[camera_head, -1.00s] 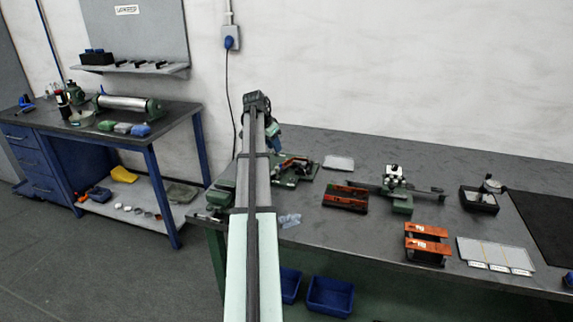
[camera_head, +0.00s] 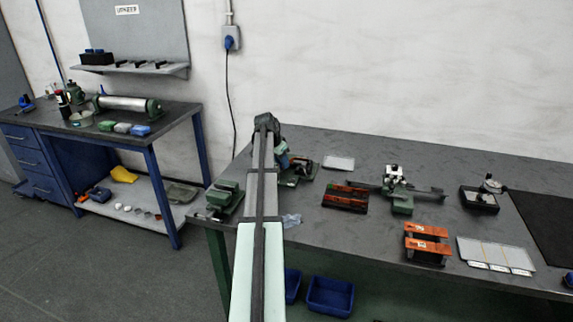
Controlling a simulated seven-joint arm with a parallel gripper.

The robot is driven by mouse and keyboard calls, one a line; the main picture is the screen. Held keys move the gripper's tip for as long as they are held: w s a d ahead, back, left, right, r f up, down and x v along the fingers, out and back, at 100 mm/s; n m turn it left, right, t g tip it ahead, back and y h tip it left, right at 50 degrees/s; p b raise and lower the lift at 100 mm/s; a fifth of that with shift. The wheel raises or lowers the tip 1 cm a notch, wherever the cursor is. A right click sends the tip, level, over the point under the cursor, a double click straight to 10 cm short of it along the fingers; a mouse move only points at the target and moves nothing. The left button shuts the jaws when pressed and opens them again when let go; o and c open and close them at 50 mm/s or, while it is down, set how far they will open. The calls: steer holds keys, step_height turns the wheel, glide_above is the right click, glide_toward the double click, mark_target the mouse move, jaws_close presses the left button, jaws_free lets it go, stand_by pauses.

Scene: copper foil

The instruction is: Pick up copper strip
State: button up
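Copper-coloured strips lie in a dark tray (camera_head: 345,197) at the middle of the right bench. More copper-orange pieces (camera_head: 427,239) lie across a dark stand nearer the front edge. I cannot tell which piece is the task's copper strip. My arm reaches up from the bottom of the view over the bench's left end. My gripper (camera_head: 284,163) hangs past the arm's elbow, to the left of the dark tray and apart from it. It is small and partly hidden, so its fingers cannot be made out.
A green-based device (camera_head: 397,190) stands right of the dark tray. A green vise (camera_head: 225,198) is left of my arm. A clear crumpled piece (camera_head: 292,221) lies by the front edge. A sectioned pale tray (camera_head: 495,252) and a gauge (camera_head: 480,197) are at right.

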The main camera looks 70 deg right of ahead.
jaws_close()
stand_by(1.4)
